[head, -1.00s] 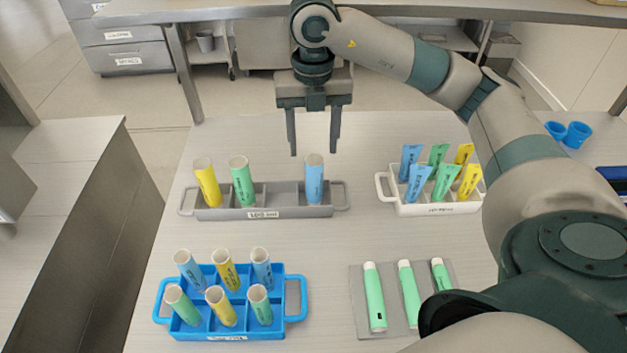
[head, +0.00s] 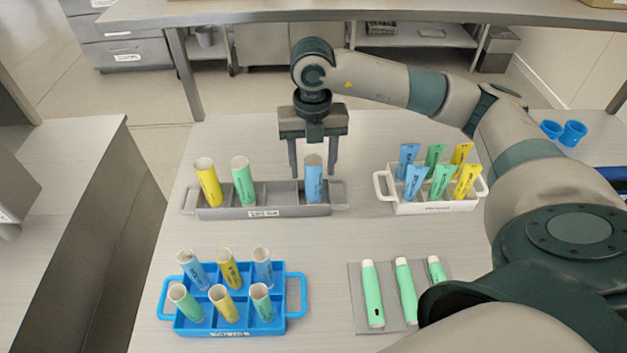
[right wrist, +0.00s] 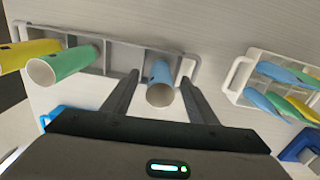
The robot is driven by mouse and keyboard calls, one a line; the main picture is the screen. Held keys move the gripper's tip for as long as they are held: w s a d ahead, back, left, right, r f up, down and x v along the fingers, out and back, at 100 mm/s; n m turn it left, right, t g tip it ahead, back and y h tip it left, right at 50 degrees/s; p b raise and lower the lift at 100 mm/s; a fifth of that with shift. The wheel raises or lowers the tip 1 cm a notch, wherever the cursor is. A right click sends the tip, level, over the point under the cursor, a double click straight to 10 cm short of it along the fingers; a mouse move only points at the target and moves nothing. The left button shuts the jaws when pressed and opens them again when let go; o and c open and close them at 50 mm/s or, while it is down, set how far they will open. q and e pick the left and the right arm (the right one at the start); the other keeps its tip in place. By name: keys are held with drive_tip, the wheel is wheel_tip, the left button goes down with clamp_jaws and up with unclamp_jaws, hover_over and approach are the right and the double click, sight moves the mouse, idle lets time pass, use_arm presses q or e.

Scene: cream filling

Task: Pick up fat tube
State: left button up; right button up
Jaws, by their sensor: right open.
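A blue fat tube (head: 314,181) stands upright in the right end of the grey rack (head: 265,211). A yellow fat tube (head: 208,184) and a green fat tube (head: 243,182) stand in its left part. My right gripper (head: 313,172) is open, its fingers on either side of the blue tube's upper part. In the right wrist view the blue tube (right wrist: 160,88) shows between the two open fingers (right wrist: 158,90); I cannot tell whether they touch it. My left gripper is not in view.
A blue rack (head: 294,315) with several tubes stands at the front left. A white rack (head: 381,185) with several flat tubes stands to the right. Green pens (head: 372,295) lie on a grey mat (head: 358,325). Blue cups (head: 573,134) stand at the far right.

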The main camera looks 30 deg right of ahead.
sight(314, 182)
drive_tip(key=shift+s+f+p, duration=0.15)
drive_tip(key=shift+f+p, duration=0.3)
drive_tip(key=shift+f, duration=0.05)
wheel_tip(314, 182, down, 3)
drive_tip(key=shift+s+p, duration=0.15)
drive_tip(key=shift+p, duration=0.6)
drive_tip(key=shift+f, duration=0.6)
drive_tip(key=c, duration=1.1)
